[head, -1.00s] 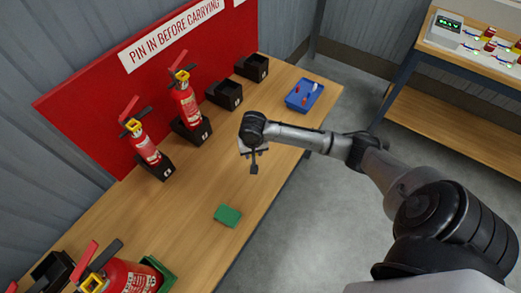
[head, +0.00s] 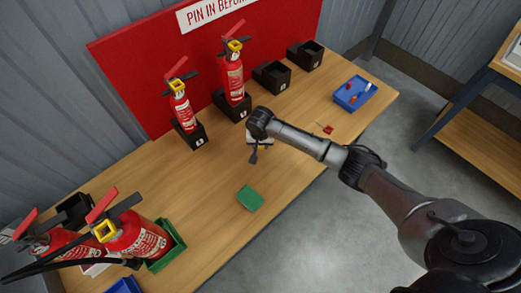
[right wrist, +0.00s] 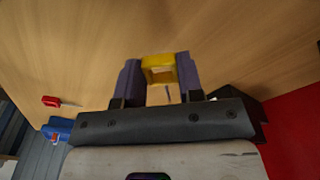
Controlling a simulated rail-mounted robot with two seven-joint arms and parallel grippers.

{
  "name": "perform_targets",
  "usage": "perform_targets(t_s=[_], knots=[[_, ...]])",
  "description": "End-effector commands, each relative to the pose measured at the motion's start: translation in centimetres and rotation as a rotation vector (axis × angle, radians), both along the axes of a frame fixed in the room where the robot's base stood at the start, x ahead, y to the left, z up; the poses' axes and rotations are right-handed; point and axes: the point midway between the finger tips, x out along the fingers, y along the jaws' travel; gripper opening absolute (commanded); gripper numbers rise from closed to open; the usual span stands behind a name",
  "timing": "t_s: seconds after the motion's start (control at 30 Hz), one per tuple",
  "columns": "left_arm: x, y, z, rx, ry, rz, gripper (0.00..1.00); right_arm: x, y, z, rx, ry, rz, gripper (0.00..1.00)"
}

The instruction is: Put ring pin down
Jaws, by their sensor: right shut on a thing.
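A yellow, square-looking ring pin (right wrist: 158,68) sits between the two dark fingers of my right gripper (right wrist: 157,80) in the right wrist view, with a thin pin below its yellow part. My right gripper is shut on it. In the head view the right gripper (head: 256,153) points down over the table between the extinguishers and a green pad (head: 250,197). The bare table lies beneath; I cannot tell the exact height. My left gripper is not in view.
Two red extinguishers (head: 183,112) stand in black holders by the red board (head: 140,75); two black holders (head: 272,77) are empty. More extinguishers (head: 135,237) stand at lower left.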

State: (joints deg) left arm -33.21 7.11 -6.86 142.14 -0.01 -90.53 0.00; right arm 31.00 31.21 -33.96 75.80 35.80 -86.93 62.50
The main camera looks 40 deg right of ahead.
Motion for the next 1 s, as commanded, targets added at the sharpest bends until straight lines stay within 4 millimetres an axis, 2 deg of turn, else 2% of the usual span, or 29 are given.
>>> perform_targets(t_s=[0.17, 0.4, 0.83, 0.87, 1.0], knots=[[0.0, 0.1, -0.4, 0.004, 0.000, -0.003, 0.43, 0.0, 0.0, -1.1, 0.000, 0.000, 0.000, 0.06], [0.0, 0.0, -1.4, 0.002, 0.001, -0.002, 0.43, 0.0, 0.0, -4.0, -0.001, 0.001, -0.001, 0.06], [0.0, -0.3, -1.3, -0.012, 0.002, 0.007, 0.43, 0.0, 0.0, -4.3, 0.000, 0.000, -0.001, 0.06], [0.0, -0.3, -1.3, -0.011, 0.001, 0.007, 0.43, 0.0, 0.0, -4.4, 0.000, 0.000, -0.001, 0.36], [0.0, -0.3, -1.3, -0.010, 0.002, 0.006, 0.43, 0.0, 0.0, -4.4, 0.000, 0.000, -0.001, 0.49]])
